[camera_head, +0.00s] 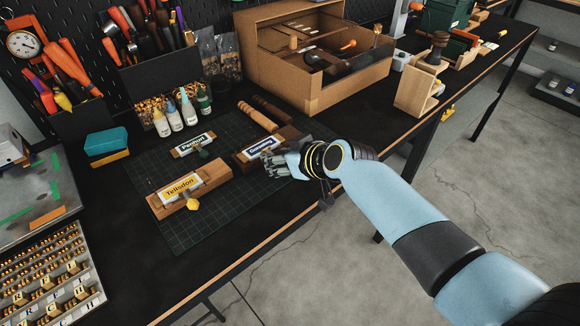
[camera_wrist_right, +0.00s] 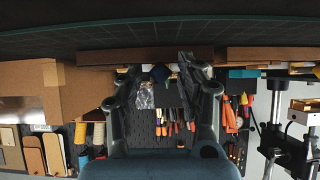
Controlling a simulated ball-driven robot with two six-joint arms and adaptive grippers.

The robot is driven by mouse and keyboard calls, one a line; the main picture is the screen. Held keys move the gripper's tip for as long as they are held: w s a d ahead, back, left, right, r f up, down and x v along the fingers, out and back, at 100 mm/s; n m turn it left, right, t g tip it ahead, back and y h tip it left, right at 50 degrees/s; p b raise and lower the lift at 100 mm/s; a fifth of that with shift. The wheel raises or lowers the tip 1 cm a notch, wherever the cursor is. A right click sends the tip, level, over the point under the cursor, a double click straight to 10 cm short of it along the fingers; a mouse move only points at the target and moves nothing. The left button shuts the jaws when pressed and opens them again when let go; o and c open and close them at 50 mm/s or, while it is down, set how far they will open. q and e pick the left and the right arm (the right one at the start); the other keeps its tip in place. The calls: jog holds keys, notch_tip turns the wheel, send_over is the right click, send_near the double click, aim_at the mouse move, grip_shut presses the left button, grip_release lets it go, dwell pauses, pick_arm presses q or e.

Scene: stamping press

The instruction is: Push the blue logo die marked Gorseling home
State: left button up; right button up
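The blue logo die (camera_head: 258,147), its lettering small but seemingly Gorseling, sits in a brown wooden block (camera_head: 243,157) on the green cutting mat. My right gripper (camera_head: 272,164) is low at the near right side of that block, partly covering it. In the right wrist view its two fingers (camera_wrist_right: 161,82) are spread, with a dark blue piece (camera_wrist_right: 160,73) between or just beyond them, below a wooden bar (camera_wrist_right: 145,56). Whether a finger touches the die cannot be told. My left gripper is not in view.
A yellow Tellsdon die (camera_head: 182,186) in a wooden block with a yellow knob (camera_head: 192,204) lies at the front left. A green-labelled die (camera_head: 193,144) lies behind it. The near right mat is clear.

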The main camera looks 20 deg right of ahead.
jog(key=shift+w+a+f, duration=0.15)
jog(key=shift+w, duration=0.1)
jog(key=c, duration=0.4)
grip_shut()
pick_arm(q)
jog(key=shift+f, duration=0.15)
jog(key=shift+p, duration=0.3)
pick_arm(e)
jog(key=shift+r+p, duration=0.35)
jog(key=shift+r, duration=0.2)
jog(key=shift+r+p, duration=1.85)
jog(key=shift+r, duration=0.2)
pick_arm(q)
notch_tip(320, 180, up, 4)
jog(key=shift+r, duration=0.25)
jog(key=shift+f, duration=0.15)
